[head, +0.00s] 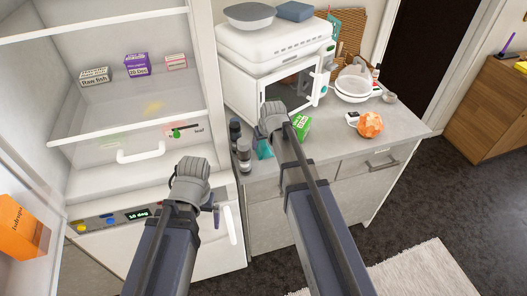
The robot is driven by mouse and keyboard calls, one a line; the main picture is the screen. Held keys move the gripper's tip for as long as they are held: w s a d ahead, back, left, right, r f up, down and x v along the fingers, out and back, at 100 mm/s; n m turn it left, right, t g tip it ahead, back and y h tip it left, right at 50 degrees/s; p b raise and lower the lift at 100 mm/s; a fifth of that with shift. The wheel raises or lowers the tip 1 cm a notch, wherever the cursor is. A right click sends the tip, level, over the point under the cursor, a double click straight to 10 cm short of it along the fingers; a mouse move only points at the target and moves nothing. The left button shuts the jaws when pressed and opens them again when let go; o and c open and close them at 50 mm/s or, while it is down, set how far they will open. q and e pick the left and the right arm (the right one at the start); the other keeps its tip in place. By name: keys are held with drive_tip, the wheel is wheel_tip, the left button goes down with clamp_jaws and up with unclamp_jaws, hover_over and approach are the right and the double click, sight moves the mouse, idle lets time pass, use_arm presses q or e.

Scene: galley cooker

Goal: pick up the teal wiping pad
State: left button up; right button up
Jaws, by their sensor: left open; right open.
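A small teal thing (264,149), which looks like the wiping pad, is on the grey counter beside the dark bottles. It is partly hidden by my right arm, so its full shape cannot be told. My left gripper (189,172) is open and empty in front of the white fridge, to the left of the counter.
Dark bottles (240,148) stand at the counter's left end. A green box (300,127) lies near my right arm. White bowls (354,85) and an orange faceted object (370,124) are further right. The counter's front right (395,137) is clear.

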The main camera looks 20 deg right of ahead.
sight(264, 143)
clamp_jaws()
idle(0.4)
drive_tip(key=shift+r, duration=0.1)
wheel_tip(264, 143, up, 10)
drive_tip(key=p, duration=1)
drive_tip(key=c, duration=0.6)
unclamp_jaws()
drive_tip(key=shift+c, duration=0.2)
clamp_jaws()
